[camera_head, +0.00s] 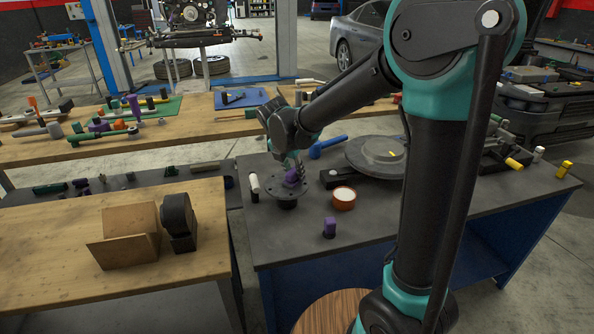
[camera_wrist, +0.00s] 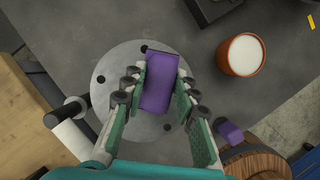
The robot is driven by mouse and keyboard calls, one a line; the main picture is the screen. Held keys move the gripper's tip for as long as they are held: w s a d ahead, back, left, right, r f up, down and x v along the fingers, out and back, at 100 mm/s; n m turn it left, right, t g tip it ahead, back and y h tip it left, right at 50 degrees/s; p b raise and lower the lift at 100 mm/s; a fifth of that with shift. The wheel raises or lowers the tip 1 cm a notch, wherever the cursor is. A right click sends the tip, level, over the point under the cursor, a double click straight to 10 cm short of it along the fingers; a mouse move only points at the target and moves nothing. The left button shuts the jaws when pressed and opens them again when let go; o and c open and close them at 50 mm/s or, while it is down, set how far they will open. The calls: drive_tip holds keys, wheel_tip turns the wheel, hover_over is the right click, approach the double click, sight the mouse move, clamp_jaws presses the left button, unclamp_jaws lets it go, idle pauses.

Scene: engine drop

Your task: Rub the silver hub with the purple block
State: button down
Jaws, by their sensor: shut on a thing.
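My gripper (camera_wrist: 157,95) is shut on a purple block (camera_wrist: 159,82), with one finger on each side of it. The silver hub (camera_wrist: 118,65) is a round grey flange with dark holes, lying directly below the block in the wrist view. The block hides part of the hub's face. In the head view, the purple block (camera_head: 292,176) is at the hub (camera_head: 286,200) on the grey-topped bench. I cannot tell whether the block touches the hub.
An orange pot with white contents (camera_head: 344,198) stands right of the hub. A second purple piece (camera_head: 329,226) stands nearer the bench's front edge. A large grey disc (camera_head: 380,155) lies behind right.

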drive_tip(key=shift+s+a, duration=0.2)
drive_tip(key=shift+a, duration=0.4)
drive_tip(key=shift+s+a, duration=0.15)
drive_tip(key=shift+a, duration=0.45)
wheel_tip(320, 180, up, 7)
idle(0.3)
idle(0.4)
